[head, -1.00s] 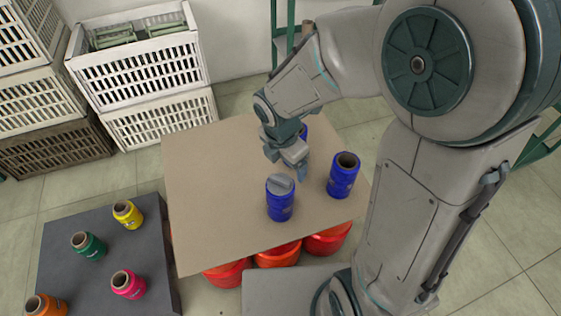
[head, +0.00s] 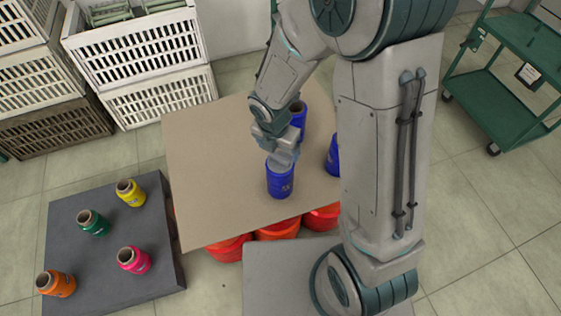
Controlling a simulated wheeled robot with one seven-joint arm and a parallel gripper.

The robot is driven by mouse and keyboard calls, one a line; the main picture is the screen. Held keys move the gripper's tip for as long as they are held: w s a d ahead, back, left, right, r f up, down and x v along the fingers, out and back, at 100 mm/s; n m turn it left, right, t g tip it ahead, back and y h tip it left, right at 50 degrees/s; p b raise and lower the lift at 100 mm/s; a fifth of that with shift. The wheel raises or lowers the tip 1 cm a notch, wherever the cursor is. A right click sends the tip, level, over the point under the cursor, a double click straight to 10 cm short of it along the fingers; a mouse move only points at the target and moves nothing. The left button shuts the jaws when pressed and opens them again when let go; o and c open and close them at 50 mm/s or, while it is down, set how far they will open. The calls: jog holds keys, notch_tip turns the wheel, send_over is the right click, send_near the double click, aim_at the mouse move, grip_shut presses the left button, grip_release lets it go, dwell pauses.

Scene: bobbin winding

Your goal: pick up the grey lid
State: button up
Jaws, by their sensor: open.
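The grey lid (head: 283,160) sits on top of a blue spool (head: 280,182) on the tan board. My gripper (head: 281,152) is right above this spool, pointing down, with its fingers at the lid. The gripper is open. The fingers and the lid are of similar grey, so I cannot tell whether they touch. The fingers hide part of the lid.
Two other blue spools stand close by: one behind the gripper (head: 298,117) and one at right (head: 333,156), partly hidden by my arm. Yellow, green, pink and orange spools stand on a dark table (head: 105,235). The board's left part (head: 205,165) is clear.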

aim_at(280, 157)
jog(key=f, duration=0.3)
jog(key=f+b, duration=0.1)
jog(key=shift+w+d+f, duration=0.2)
jog(key=shift+w+f, duration=0.1)
jog(key=shift+f, duration=0.1)
jog(key=c, duration=1)
jog(key=shift+c, duration=0.2)
